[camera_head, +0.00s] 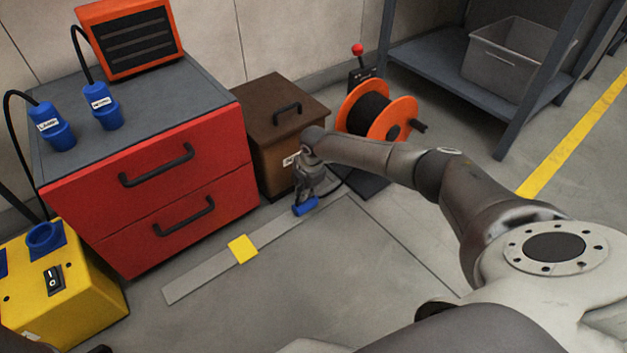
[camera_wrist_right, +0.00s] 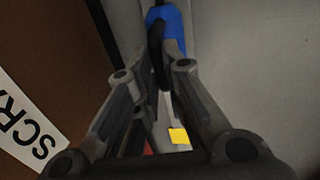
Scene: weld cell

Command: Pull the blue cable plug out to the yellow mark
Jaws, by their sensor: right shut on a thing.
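The blue cable plug (camera_head: 306,206) is low over the floor strip, near its far right end, with its dark cable running back toward the reel. My right gripper (camera_head: 305,193) is shut on the plug. In the right wrist view the blue plug (camera_wrist_right: 170,30) shows at the fingertips of the right gripper (camera_wrist_right: 160,50), partly hidden by them. The yellow mark (camera_head: 243,249) lies on the grey strip (camera_head: 200,280), left of and nearer than the plug. The mark also shows in the right wrist view (camera_wrist_right: 180,136).
A brown box (camera_head: 275,120) with a handle stands just behind the gripper. An orange cable reel (camera_head: 400,118) is behind the arm. The red drawer cabinet (camera_head: 160,210) and yellow switch box (camera_head: 80,290) stand left. The floor around the strip is clear.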

